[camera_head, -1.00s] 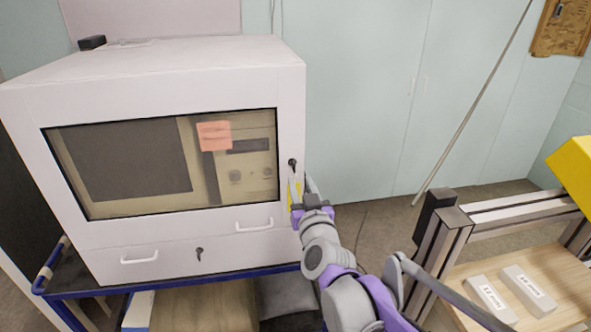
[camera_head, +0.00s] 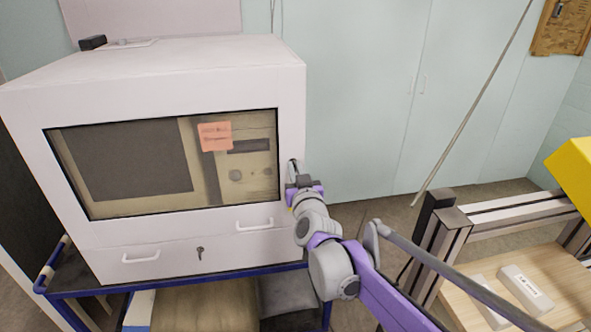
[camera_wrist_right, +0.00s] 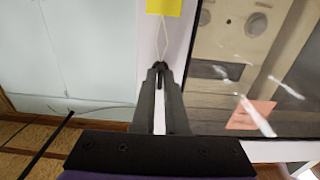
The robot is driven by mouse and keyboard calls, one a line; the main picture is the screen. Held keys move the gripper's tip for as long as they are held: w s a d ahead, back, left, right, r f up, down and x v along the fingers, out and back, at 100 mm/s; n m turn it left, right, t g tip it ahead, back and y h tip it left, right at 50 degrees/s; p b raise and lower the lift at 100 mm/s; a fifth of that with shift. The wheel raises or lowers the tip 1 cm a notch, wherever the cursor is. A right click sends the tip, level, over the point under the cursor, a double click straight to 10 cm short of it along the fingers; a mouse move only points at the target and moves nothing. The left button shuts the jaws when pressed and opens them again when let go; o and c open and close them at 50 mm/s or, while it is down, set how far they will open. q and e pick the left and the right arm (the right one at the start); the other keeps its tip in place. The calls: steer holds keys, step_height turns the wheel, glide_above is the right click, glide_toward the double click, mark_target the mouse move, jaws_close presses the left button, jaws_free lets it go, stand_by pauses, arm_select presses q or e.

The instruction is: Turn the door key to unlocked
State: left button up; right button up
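A white cabinet (camera_head: 180,75) with a windowed door stands at the left of the head view. The door key sits at the right edge of the door frame, mostly covered by my right gripper (camera_head: 293,170) in the head view. In the right wrist view the dark key (camera_wrist_right: 158,80) shows between the fingertips of my right gripper (camera_wrist_right: 160,70), which are close together on it. A yellow tag (camera_wrist_right: 164,6) hangs from it on a pale string. How far the key is turned is hard to tell. My left gripper is not in view.
A second key (camera_head: 200,253) sits in the lower panel, between two white handles (camera_head: 140,258). An orange note (camera_head: 215,136) is on the window. A blue-edged cart (camera_head: 180,283) carries the cabinet. A metal frame (camera_head: 510,212) and wooden board stand at right.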

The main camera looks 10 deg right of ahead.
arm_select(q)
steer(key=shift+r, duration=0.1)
arm_select(e)
steer(key=shift+m, duration=0.3)
jaws_close()
arm_select(q)
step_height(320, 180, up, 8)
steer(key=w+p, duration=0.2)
steer(key=p, duration=0.4)
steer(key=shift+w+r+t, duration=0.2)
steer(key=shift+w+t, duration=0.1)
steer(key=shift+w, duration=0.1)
arm_select(e)
steer(key=shift+d+f+m, duration=0.1)
steer(key=shift+d+m, duration=0.05)
steer(key=shift+m, duration=8.45)
arm_select(q)
steer(key=shift+p, duration=0.3)
arm_select(e)
steer(key=o, duration=0.6)
jaws_free()
steer(key=shift+c, duration=0.2)
steer(key=shift+s, duration=0.15)
